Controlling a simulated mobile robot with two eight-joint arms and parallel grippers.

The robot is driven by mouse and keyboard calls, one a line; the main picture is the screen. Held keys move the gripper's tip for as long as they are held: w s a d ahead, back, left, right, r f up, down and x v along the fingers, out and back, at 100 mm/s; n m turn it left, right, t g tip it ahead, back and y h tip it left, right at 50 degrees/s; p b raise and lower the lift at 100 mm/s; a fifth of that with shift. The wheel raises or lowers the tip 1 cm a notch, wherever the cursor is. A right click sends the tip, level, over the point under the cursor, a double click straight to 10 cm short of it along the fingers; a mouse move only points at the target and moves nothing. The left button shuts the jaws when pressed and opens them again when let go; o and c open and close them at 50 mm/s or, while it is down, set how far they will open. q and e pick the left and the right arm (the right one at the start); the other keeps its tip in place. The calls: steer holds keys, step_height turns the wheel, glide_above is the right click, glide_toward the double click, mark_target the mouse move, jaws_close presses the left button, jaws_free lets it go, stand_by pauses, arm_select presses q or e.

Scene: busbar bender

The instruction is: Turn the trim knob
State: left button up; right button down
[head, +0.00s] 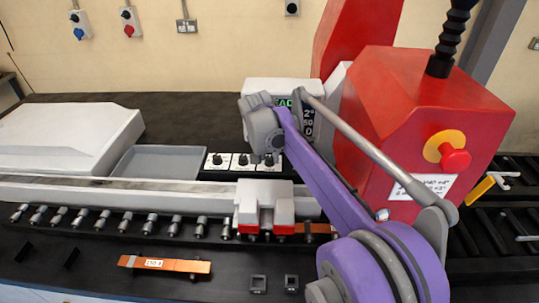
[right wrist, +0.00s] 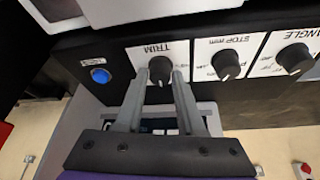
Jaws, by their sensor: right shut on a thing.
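The trim knob (right wrist: 160,68) is a black knob on a white plate marked TRIM, seen upside down in the right wrist view. My right gripper (right wrist: 160,80) has one grey finger on each side of it and is shut on it. In the head view the right gripper (head: 267,150) is at the right end of the row of knobs, partly covering the trim knob's plate. My left gripper is not in view.
The stop knob (right wrist: 227,65) and the angle knob (right wrist: 295,58) sit beside the trim knob. A blue button (right wrist: 100,75) is on its other side. The red machine housing (head: 415,120) with an emergency stop (head: 455,158) stands close to my right arm. A grey tray (head: 160,162) lies left of the knobs.

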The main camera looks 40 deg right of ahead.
steer(key=m, duration=0.2)
steer(key=m+g, duration=0.1)
steer(key=m, duration=0.1)
steer(key=shift+w+a+g+p, duration=0.1)
steer(key=shift+a+g+p, duration=0.05)
steer(key=shift+g+p, duration=0.15)
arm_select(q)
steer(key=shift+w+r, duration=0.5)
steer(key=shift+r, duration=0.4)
arm_select(e)
steer(key=shift+m+g+h, duration=0.3)
steer(key=shift+m+g, duration=0.3)
steer(key=shift+m, duration=1)
steer(key=shift+f, duration=0.1)
steer(key=c, duration=0.5)
jaws_free()
arm_select(q)
steer(key=shift+p, duration=0.3)
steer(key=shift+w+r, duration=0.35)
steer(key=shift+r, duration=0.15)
arm_select(e)
steer(key=v, duration=1.1)
